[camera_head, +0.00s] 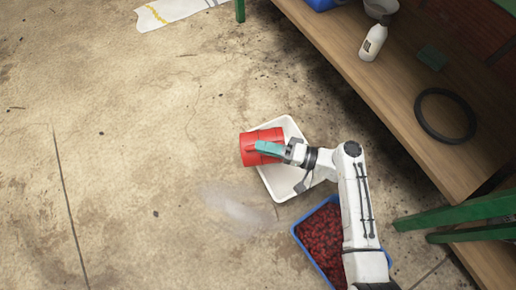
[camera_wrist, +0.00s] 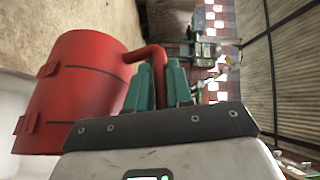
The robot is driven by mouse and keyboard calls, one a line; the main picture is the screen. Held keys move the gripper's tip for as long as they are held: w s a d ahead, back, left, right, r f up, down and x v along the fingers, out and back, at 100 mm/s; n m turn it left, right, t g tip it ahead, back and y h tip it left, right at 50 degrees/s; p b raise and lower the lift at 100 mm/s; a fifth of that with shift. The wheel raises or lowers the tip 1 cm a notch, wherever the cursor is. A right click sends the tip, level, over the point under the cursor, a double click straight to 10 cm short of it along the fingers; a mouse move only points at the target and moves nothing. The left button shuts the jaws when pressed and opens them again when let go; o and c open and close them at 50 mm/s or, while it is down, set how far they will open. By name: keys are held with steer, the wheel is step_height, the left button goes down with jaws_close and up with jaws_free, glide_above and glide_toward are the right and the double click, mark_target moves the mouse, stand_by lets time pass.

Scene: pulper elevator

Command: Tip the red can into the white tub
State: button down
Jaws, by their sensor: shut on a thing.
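The red can (camera_head: 260,147) is held on its side above the left part of the white tub (camera_head: 285,185). My gripper (camera_head: 270,149) has teal fingers and is shut on the can. In the wrist view, the can (camera_wrist: 78,90) fills the left side, and its red handle (camera_wrist: 148,54) sits between the teal fingers of my gripper (camera_wrist: 163,82). The can's opening and anything inside it are hidden. The white tub lies on the floor, partly covered by the can and my arm. I cannot tell what the tub holds under them.
A blue crate of red berries (camera_head: 323,240) stands just below the tub, partly behind my arm. A wooden bench (camera_head: 400,85) with a white bottle (camera_head: 372,42) and black ring (camera_head: 421,108) runs along the right, with green legs (camera_head: 455,212). The floor at left is clear.

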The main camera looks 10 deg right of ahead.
steer(key=d+m+t+y, duration=0.1)
steer(key=d+y, duration=0.1)
steer(key=d, duration=0.1)
steer(key=shift+w+f, duration=0.1)
steer(key=shift+d+m+t+y, duration=0.7)
steer(key=shift+d+y, duration=0.1)
steer(key=shift+d, duration=0.65)
steer(key=shift+d+m+t+y, duration=0.6)
steer(key=shift+d+t+y, duration=0.15)
steer(key=shift+d, duration=0.7)
